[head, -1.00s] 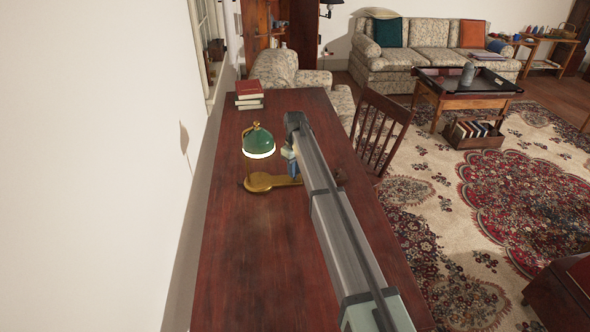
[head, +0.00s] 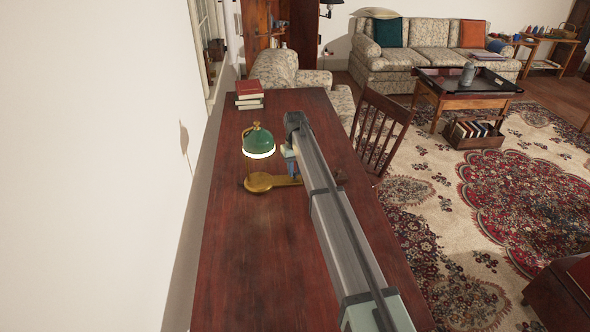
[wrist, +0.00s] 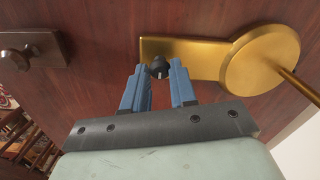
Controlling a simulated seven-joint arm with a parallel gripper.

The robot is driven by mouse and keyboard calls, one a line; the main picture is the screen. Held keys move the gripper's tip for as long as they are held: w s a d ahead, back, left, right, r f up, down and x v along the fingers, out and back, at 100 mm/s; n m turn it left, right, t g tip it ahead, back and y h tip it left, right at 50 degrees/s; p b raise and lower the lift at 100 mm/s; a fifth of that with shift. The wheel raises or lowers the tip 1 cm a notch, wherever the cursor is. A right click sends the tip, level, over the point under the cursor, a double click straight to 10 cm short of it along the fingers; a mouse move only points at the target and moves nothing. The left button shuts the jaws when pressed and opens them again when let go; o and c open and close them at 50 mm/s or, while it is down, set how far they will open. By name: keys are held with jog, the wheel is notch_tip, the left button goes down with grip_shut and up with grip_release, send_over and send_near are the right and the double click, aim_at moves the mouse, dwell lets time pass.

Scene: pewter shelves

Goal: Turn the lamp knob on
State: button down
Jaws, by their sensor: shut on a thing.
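The lamp has a green shade (head: 258,140) with a pale lower rim and a flat brass base (head: 265,183) on the red-brown desk. In the wrist view the base (wrist: 262,58) is a brass disc with a straight arm, and a thin brass stem rises from the disc. The small dark lamp knob (wrist: 159,66) sits at the lower edge of the brass arm. My gripper (wrist: 157,76) has its two blue fingertips on either side of the knob, shut on it. In the head view my gripper (head: 294,170) is beside the base, partly hidden by my arm.
Several stacked books (head: 249,94) lie at the desk's far left corner. A wooden chair (head: 380,130) stands at the desk's right side. A dark drawer knob or fitting (wrist: 20,55) shows in the wrist view. The near left of the desk (head: 250,265) is clear.

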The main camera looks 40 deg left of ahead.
aim_at(295, 173)
jog(key=c, duration=0.9)
grip_release()
notch_tip(295, 173, up, 14)
jog(key=shift+f, duration=0.1)
dwell(0.3)
